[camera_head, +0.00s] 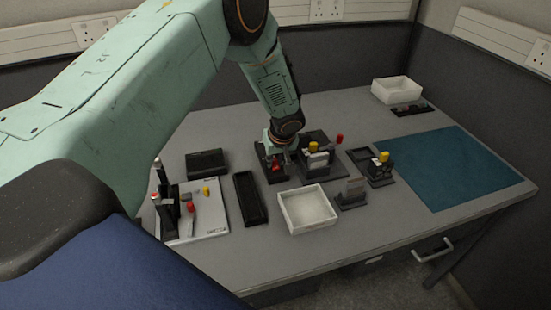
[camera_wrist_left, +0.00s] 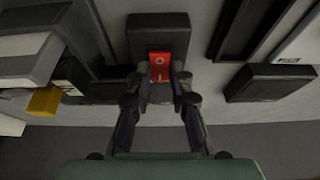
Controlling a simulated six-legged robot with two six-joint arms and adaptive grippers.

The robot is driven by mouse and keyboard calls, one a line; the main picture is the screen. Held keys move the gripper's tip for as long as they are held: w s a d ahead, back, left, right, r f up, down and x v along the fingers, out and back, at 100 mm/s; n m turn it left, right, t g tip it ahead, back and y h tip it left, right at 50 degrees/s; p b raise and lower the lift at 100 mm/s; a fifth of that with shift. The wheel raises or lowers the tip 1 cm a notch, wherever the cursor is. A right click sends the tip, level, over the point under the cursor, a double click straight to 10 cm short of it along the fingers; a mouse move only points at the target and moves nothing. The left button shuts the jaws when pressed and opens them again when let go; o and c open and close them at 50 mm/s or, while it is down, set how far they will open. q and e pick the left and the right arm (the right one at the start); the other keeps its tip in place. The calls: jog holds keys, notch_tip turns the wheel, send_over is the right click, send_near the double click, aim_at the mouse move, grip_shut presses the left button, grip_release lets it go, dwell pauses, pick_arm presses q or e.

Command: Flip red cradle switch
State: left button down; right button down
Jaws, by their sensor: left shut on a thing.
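The red switch (camera_head: 276,164) sits in a black base (camera_head: 264,161) on the grey table, left of the middle of the head view. In the left wrist view the red switch (camera_wrist_left: 159,62) shows as a small red block with a pale round mark, on a dark base (camera_wrist_left: 145,24). My left gripper (camera_head: 281,151) reaches down over it from above. In the wrist view the left gripper's fingers (camera_wrist_left: 160,82) are closed in on the red block from both sides. The fingers and wrist hide part of it in the head view. My right gripper is not in view.
A black fixture (camera_head: 318,165) with a red-knobbed lever stands close on the right. A white tray (camera_head: 306,209) and a long black tray (camera_head: 250,198) lie in front. A yellow-knobbed device (camera_head: 380,171) stands farther right. The blue mat (camera_head: 455,166) is clear.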

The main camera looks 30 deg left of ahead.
pick_arm(q)
jog(key=shift+w+a+r+p, duration=0.1)
jog(key=shift+a+r+p, duration=0.15)
jog(key=shift+p, duration=1)
jog(key=shift+w+a+g+h+p, duration=0.15)
jog(key=shift+g+h+p, duration=0.35)
jog(key=shift+p, duration=0.25)
jog(key=shift+w+a+f+b, duration=0.1)
jog(key=shift+w+f+b, duration=0.1)
jog(key=shift+b, duration=0.15)
jog(key=g+h+b, duration=0.1)
jog(key=b, duration=0.1)
jog(key=shift+a+f+h+b, duration=0.1)
jog(key=shift+f+h+b, duration=0.05)
jog(key=shift+h+b, duration=0.15)
jog(key=shift+g+h+b, duration=0.4)
jog(key=shift+b, duration=0.4)
jog(key=shift+r, duration=0.2)
jog(key=c, duration=1.2)
grip_release()
jog(key=shift+f, duration=0.1)
